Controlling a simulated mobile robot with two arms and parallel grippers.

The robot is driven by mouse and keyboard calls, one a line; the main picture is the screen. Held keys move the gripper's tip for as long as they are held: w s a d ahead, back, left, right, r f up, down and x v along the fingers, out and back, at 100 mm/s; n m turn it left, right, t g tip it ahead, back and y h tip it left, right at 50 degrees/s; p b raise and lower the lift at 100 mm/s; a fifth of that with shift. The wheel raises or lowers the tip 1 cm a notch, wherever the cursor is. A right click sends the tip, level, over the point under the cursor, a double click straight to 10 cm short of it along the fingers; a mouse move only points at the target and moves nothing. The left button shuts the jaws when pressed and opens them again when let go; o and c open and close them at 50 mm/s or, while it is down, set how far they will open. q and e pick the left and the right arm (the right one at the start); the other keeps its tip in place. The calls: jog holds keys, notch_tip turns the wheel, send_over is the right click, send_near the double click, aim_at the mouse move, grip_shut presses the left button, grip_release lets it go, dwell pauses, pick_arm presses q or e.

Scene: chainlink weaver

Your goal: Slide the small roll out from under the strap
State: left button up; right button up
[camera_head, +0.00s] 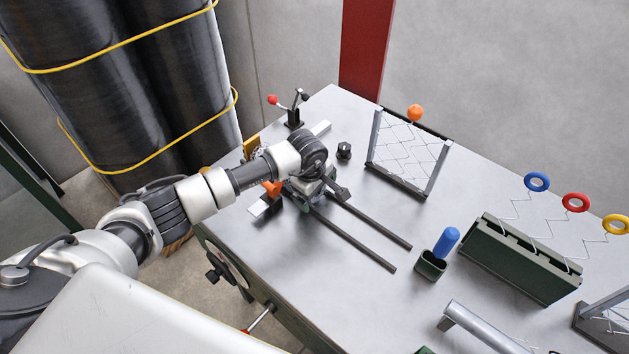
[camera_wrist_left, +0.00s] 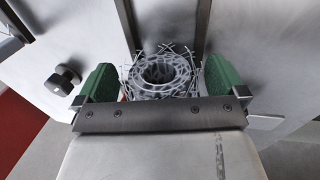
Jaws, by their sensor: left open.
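The small roll (camera_wrist_left: 182,88) is a grey coil of wire mesh, seen end-on in the left wrist view with loose wire ends sticking out. My left gripper (camera_wrist_left: 160,78) is open, with one green finger pad on each side of the roll; I cannot tell whether they touch it. My right gripper is not in view.
A lever with a red knob (camera_head: 273,99) stands behind the hand. A mesh frame (camera_head: 430,182), a dark cup with a blue handle (camera_head: 447,241) and a green holder with coloured rings (camera_head: 520,258) stand to the right. The tabletop between the rails and mesh frame is clear.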

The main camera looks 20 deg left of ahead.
pick_arm(q)
jog(key=shift+f, duration=0.1)
jog(key=c, duration=1.1)
jog(key=shift+o, duration=0.2)
